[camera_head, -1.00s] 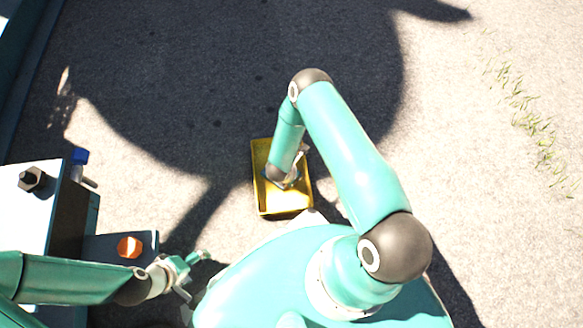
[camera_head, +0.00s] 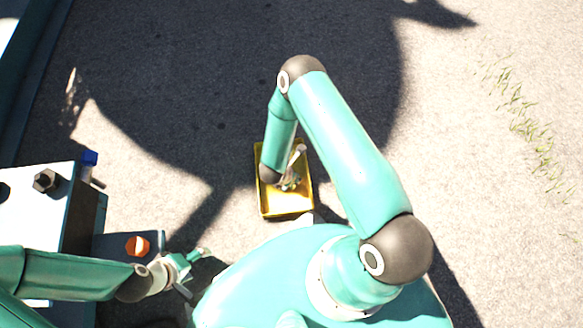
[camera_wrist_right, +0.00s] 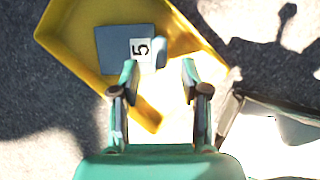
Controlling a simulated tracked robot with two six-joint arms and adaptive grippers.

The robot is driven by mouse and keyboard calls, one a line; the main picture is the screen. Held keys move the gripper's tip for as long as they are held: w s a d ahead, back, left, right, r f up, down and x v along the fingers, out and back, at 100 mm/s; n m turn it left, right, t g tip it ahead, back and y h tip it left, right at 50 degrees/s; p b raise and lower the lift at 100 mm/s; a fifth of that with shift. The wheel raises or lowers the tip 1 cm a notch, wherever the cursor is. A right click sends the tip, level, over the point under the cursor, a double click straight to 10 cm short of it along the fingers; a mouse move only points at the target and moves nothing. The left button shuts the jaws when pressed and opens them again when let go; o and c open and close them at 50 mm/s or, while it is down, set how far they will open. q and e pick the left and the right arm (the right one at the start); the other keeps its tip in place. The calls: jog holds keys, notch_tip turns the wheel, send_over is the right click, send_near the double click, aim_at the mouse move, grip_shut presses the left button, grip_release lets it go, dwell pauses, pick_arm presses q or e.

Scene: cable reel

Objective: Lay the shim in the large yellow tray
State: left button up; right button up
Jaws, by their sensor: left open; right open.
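The large yellow tray (camera_head: 287,208) lies on the ground in front of my base. It also fills the upper part of the right wrist view (camera_wrist_right: 72,35). The shim, a flat grey plate with a white label reading 5 (camera_wrist_right: 112,48), appears to lie inside the tray. My right gripper (camera_wrist_right: 160,74) is open, with nothing between its fingers, just by the shim's near edge. In the head view my right gripper (camera_head: 291,182) is over the tray and hides the shim. My left gripper (camera_head: 192,271) is open and empty, well left of the tray.
At the left stands a bench with a white top (camera_head: 25,215), bearing a dark hex nut (camera_head: 46,181). A blue-capped part (camera_head: 89,158) is at its edge. An orange piece (camera_head: 138,246) sits on a lower dark-blue ledge. Ground beyond the tray is clear.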

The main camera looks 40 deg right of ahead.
jog(key=shift+p+v, duration=0.4)
jog(key=shift+v, duration=1.5)
